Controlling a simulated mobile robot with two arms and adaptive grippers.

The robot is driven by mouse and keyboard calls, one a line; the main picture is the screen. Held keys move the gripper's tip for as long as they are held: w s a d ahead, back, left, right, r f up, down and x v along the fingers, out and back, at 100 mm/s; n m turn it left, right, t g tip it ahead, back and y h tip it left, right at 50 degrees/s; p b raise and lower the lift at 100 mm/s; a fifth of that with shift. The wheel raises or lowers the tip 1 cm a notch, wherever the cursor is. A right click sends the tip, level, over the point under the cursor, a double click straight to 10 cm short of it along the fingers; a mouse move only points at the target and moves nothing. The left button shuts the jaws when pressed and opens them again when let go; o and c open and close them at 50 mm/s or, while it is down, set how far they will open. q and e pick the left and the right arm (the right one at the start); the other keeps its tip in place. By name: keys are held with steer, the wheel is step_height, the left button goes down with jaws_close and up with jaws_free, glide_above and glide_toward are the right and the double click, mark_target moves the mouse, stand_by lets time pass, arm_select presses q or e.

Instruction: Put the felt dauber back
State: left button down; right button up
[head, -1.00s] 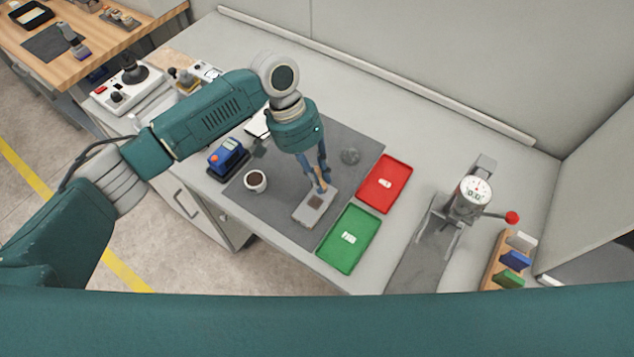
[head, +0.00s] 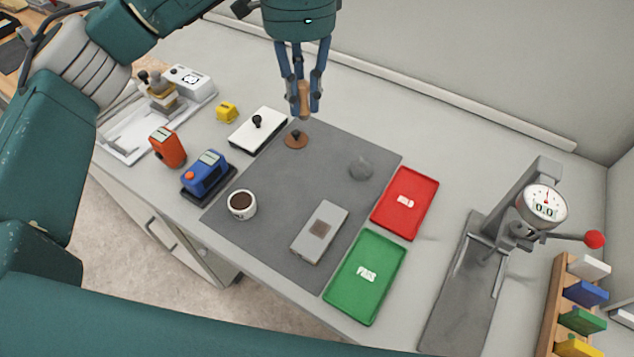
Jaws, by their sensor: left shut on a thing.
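My left gripper (head: 303,107) is shut on the felt dauber (head: 305,97), a short tan wooden piece upright between its fingers. Fingers and dauber are high in the picture, beyond the far corner of the dark grey mat (head: 265,195). The fingers hide part of the dauber, and its lower end is hard to make out. A brown disc with a dark knob (head: 296,139) lies on the mat, just below the dauber in the picture. A white cup with dark brown contents (head: 242,205) stands at the mat's near left. My right gripper is not in view.
A grey block with a brown square (head: 320,232) and a clear round piece (head: 361,168) are on the mat. Red (head: 405,203) and green (head: 366,277) trays lie to the right, then a gauge stand (head: 543,205). Blue (head: 207,174) and orange (head: 167,147) devices stand left.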

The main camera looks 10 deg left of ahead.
arm_select(q)
steer(key=shift+w+a+r, duration=0.1)
steer(key=shift+a, duration=0.05)
steer(key=shift+f, duration=0.25)
step_height(320, 180, down, 14)
steer(key=shift+f+p, duration=0.15)
steer(key=shift+p, duration=0.2)
steer(key=shift+f+p, duration=0.3)
steer(key=shift+f, duration=2.1)
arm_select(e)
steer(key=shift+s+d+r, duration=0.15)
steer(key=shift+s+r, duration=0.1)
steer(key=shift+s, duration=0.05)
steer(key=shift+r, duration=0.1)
arm_select(q)
steer(key=c, duration=1.6)
jaws_free()
steer(key=shift+f, duration=0.1)
steer(key=shift+c, duration=0.2)
step_height(320, 180, up, 12)
steer(key=b, duration=0.2)
steer(key=shift+r, duration=0.2)
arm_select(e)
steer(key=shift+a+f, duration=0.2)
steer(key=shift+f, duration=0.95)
